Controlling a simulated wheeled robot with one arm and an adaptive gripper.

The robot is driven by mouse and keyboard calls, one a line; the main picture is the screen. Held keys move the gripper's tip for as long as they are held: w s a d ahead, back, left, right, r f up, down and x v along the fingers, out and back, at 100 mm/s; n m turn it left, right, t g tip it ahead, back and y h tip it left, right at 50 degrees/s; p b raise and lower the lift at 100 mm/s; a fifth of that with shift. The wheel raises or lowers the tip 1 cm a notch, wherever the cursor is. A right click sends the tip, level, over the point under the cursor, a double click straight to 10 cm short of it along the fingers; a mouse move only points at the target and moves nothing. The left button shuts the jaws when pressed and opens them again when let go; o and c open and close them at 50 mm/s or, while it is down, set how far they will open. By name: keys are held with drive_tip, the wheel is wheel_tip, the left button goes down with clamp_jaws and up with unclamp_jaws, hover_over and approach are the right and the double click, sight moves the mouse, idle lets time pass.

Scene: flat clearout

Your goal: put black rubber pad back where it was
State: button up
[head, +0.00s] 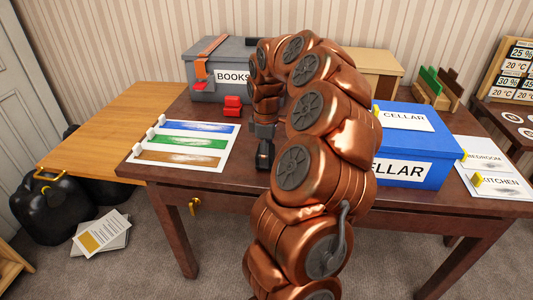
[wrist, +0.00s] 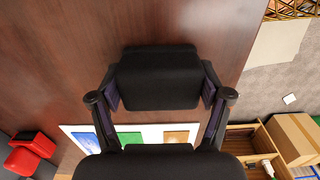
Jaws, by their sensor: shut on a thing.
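The black rubber pad (wrist: 158,78) shows in the wrist view as a dark block with rounded edges. My gripper (wrist: 160,88) is shut on it, with one finger against each side of the pad. In the head view my gripper (head: 265,155) points down over the dark wooden table, just right of the sheet with colour stripes. There the pad is too small and dark to tell apart from the fingers. I cannot tell whether the pad touches the table.
The striped sheet (head: 181,143) lies left of my gripper. A grey BOOKS box (head: 207,88) and red blocks (head: 232,106) are behind. A blue CELLAR box (head: 430,143) and BEDROOM and KITCHEN cards (head: 483,153) are right. A bare lighter wooden top (head: 100,125) is left.

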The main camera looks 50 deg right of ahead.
drive_tip(key=shift+f, duration=0.15)
drive_tip(key=o, duration=1.1)
drive_tip(key=shift+c, duration=0.2)
wheel_tip(320, 180, up, 11)
drive_tip(key=shift+r+p, duration=0.1)
drive_tip(key=shift+p, duration=0.3)
drive_tip(key=shift+r, duration=0.6)
